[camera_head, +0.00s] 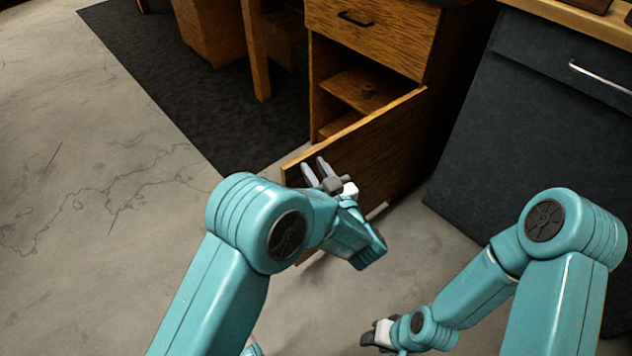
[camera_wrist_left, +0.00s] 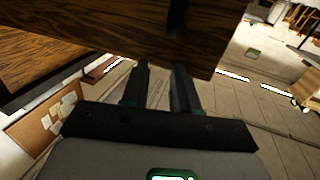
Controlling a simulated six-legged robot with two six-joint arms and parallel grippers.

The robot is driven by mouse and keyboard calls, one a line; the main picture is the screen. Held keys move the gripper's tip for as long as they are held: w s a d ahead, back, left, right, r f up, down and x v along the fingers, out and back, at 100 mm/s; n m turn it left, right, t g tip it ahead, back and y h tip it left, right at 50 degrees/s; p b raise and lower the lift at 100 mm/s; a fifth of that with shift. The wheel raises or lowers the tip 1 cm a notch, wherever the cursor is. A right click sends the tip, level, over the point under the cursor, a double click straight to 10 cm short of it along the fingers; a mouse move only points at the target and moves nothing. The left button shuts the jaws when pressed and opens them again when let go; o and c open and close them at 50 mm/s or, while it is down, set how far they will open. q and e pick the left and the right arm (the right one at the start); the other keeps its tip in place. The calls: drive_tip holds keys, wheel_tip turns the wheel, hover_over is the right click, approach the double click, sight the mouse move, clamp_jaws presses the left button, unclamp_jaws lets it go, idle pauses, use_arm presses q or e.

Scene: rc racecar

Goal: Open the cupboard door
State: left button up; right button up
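The wooden cupboard door (camera_head: 375,150) stands swung well out from its cabinet in the head view, so the shelves inside show. Its wood fills the top of the left wrist view (camera_wrist_left: 110,35). My left gripper (camera_head: 316,172) is at the outer face of the door, near its free edge. Its two fingers are apart with a gap between them (camera_wrist_left: 158,88) and nothing is seen gripped. A dark bar, perhaps the handle (camera_wrist_left: 178,18), shows on the wood beyond the fingertips. My right gripper (camera_head: 372,334) is low, away from the door; its finger gap is unclear.
A closed drawer (camera_head: 370,30) with a black handle sits above the cupboard opening. A small dark object (camera_head: 369,90) stands on the shelf (camera_head: 345,92). A dark cabinet (camera_head: 545,100) with a metal handle stands at right. The concrete floor (camera_head: 90,180) at left is clear.

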use_arm(q)
wheel_tip(320, 180, up, 10)
drive_tip(key=p, duration=0.2)
drive_tip(key=shift+p, duration=0.3)
drive_tip(key=shift+a, duration=0.1)
